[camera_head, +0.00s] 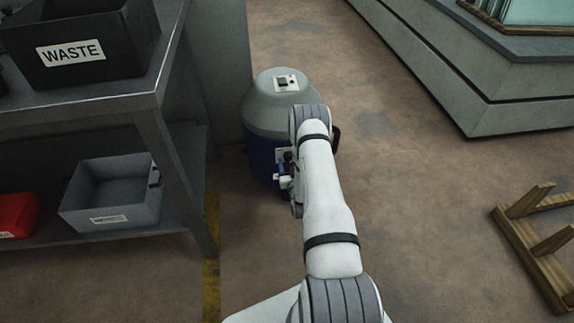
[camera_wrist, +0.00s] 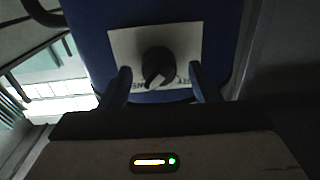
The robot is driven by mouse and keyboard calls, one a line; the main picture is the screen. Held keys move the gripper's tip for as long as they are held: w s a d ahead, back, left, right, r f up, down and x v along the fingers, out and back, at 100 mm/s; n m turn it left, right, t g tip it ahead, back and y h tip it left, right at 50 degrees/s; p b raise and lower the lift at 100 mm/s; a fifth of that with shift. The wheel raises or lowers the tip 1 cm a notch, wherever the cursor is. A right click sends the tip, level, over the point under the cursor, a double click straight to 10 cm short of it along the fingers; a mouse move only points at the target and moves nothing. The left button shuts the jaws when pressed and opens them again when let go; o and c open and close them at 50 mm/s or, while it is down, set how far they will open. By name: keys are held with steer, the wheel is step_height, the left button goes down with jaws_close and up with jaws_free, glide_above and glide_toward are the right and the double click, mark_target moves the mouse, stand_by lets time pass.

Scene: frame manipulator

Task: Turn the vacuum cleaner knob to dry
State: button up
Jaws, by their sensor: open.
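The vacuum cleaner (camera_head: 272,112) stands on the floor, with a grey domed top and a blue body. In the wrist view its blue body (camera_wrist: 90,45) carries a white label plate (camera_wrist: 190,45) with a round black knob (camera_wrist: 157,62) on it. A light pointer mark shows on the knob's lower part; the label's lettering is mostly hidden. My gripper (camera_wrist: 160,82) is open, with one dark blue finger on each side of the knob and a gap to it on both sides. In the head view my gripper (camera_head: 283,168) is at the vacuum's front, partly hidden by my arm.
A metal shelf (camera_head: 150,100) stands close on the left, with a black WASTE bin (camera_head: 110,30), a grey bin (camera_head: 115,215) and a red bin (camera_head: 15,213). A grey cabinet (camera_head: 470,100) is at upper right, a wooden frame (camera_head: 525,250) at lower right. The floor between is clear.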

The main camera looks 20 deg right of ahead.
steer(key=shift+w, duration=0.35)
steer(key=shift+c, duration=0.5)
